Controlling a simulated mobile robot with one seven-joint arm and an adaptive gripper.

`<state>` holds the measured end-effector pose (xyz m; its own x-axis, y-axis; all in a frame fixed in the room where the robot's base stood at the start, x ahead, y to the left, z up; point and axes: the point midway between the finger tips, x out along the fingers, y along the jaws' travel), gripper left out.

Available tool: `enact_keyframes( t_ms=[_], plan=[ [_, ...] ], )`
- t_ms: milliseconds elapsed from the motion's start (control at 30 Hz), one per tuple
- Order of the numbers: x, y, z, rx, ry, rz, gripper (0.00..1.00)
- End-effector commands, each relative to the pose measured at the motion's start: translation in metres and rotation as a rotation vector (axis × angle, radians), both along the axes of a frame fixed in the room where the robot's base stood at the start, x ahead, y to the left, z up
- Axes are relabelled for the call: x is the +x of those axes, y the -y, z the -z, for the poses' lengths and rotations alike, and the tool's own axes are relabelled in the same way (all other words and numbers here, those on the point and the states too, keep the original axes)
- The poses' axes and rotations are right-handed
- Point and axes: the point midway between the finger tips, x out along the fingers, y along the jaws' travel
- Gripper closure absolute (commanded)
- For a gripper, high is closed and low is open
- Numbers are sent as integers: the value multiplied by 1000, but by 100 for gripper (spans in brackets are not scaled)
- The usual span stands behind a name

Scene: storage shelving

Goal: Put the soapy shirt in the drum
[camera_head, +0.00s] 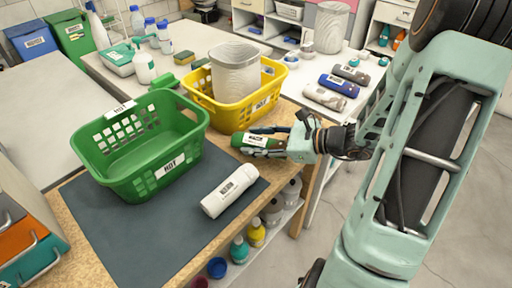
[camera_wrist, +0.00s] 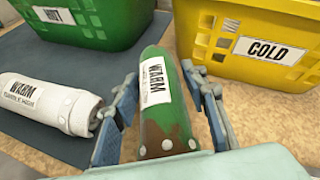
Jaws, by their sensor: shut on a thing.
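My gripper (camera_head: 268,141) is shut on a green roll with brown patches (camera_head: 250,141), its label reading WARM in the wrist view. In that view my gripper's fingers (camera_wrist: 162,112) lie on either side of the green roll (camera_wrist: 165,122). A white roll (camera_head: 229,190), also labelled WARM, lies on the dark mat to the left of my gripper; it shows in the wrist view (camera_wrist: 45,103). I cannot tell which roll is the soapy shirt. A white ribbed cylinder (camera_head: 236,75), possibly the drum, stands in the yellow basket.
The green basket (camera_head: 122,170), labelled HOT, stands on the mat (camera_head: 150,235). The yellow basket (camera_head: 222,116), labelled COLD in the wrist view (camera_wrist: 255,78), is behind my gripper. Bottles stand below the table's right edge. The mat's front part is clear.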

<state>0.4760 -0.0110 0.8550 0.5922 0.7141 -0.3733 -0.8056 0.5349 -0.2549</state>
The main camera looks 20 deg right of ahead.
Motion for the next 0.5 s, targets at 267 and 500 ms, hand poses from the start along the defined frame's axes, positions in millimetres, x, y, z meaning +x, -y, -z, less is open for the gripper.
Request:
enact_keyframes(
  t_ms=[267, 500],
  plan=[
    [0, 1, 19, 1, 0, 1, 88],
    [-1, 1, 23, 1, -1, 2, 58]
  ],
)
